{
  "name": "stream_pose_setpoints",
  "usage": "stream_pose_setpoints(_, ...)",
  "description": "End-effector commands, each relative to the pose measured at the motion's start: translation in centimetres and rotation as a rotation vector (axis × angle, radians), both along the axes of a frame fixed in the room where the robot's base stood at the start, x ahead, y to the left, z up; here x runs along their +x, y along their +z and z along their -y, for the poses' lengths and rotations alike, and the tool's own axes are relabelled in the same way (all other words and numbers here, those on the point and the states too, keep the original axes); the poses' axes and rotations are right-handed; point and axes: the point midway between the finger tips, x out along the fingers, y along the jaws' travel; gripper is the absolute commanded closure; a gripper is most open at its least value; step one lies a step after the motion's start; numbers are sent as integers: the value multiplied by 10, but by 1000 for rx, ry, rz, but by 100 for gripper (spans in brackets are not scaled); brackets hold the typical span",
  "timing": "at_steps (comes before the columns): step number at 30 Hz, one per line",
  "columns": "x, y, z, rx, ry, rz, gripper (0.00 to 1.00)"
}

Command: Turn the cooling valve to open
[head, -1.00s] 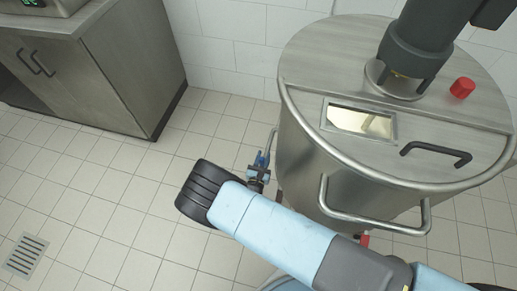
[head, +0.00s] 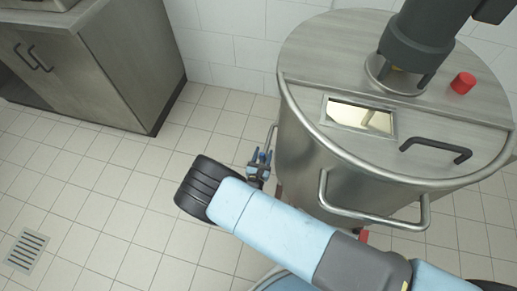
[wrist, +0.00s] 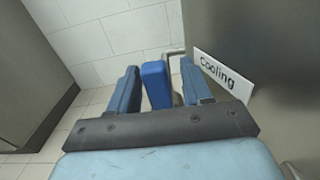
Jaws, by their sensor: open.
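In the wrist view, the blue valve handle (wrist: 156,85) stands upright between the two fingers of my gripper (wrist: 157,88). The fingers are open, with a gap on each side of the handle. A white label reading "Cooling" (wrist: 223,73) is on the tank wall to the right of the handle. In the head view, my gripper (head: 261,164) is at the left side of the steel tank (head: 310,165), by a thin metal pipe (head: 271,132). The handle is hard to tell apart from the fingers there.
The tank's lid carries a window (head: 360,116), a black handle (head: 435,151) and a red knob (head: 463,83). A curved rail (head: 375,217) sticks out from the tank's front. A steel cabinet (head: 95,75) stands at the back left. The tiled floor between is clear, with a drain grate (head: 27,251).

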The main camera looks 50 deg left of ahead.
Motion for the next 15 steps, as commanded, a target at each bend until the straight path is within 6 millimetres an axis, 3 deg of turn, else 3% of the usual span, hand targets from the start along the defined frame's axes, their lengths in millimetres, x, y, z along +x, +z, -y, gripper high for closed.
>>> stream_pose_setpoints(15,-78,-1,53,-1,3,-2,51)
